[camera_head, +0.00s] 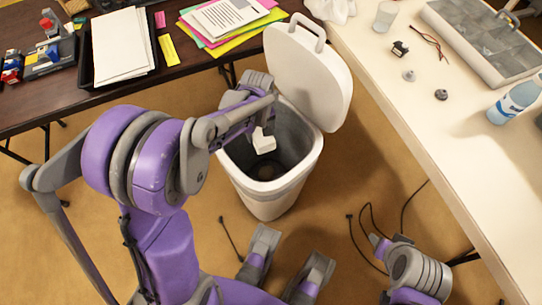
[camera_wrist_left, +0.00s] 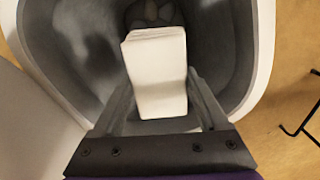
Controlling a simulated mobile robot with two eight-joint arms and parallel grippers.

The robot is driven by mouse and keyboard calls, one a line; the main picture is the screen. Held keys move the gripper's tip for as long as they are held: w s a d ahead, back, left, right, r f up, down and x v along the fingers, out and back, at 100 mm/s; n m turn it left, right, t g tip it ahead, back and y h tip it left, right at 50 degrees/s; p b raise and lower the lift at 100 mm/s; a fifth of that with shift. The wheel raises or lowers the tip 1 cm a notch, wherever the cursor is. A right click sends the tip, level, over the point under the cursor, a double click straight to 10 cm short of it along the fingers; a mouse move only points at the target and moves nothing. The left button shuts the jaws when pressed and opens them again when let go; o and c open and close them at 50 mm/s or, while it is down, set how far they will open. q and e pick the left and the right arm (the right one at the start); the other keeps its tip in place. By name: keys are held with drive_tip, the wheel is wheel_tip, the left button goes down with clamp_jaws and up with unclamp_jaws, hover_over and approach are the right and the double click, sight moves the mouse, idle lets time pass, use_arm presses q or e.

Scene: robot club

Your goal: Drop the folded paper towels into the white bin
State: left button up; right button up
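The folded paper towels (camera_head: 264,142) are a small white stack; they show large in the left wrist view (camera_wrist_left: 158,75). My left gripper (camera_head: 257,122) is shut on them, with one grey finger on each side in the wrist view. It holds them over the open mouth of the white bin (camera_head: 268,198), inside the outline of the rim. The bin stands upright on the floor with its lid (camera_head: 312,75) raised. Its inside is grey, with something dark at the bottom. Part of my right arm shows at the lower right; its fingers cannot be made out.
A dark table (camera_head: 190,75) behind the bin holds a tray with white paper (camera_head: 120,45) and coloured sheets (camera_head: 225,20). A pale table (camera_head: 440,130) at the right holds a bottle (camera_head: 512,102), a cup (camera_head: 385,15) and a compartment box (camera_head: 480,45). Cables lie near its legs.

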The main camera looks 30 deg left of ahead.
use_arm(q)
drive_tip(key=o, duration=0.4)
drive_tip(key=shift+c, duration=0.2)
wheel_tip(320, 180, up, 11)
drive_tip(key=p, duration=0.3)
use_arm(e)
wheel_tip(320, 180, up, 4)
drive_tip(key=shift+s+f, duration=0.15)
use_arm(q)
drive_tip(key=shift+f, duration=0.1)
drive_tip(key=s+d+r+m+t, duration=0.15)
drive_tip(key=s+d+m, duration=0.3)
drive_tip(key=s, duration=0.45)
drive_tip(key=s+d+m+t, duration=0.3)
drive_tip(key=s+m, duration=0.3)
drive_tip(key=s, duration=0.3)
wheel_tip(320, 180, up, 17)
drive_tip(key=w+p, duration=0.2)
drive_tip(key=p, duration=1.4)
drive_tip(key=shift+w+a+r+t, duration=0.15)
drive_tip(key=shift+a+t, duration=0.05)
drive_tip(key=shift+t, duration=0.25)
use_arm(e)
wheel_tip(320, 180, up, 18)
drive_tip(key=w+t, duration=0.1)
drive_tip(key=w, duration=0.1)
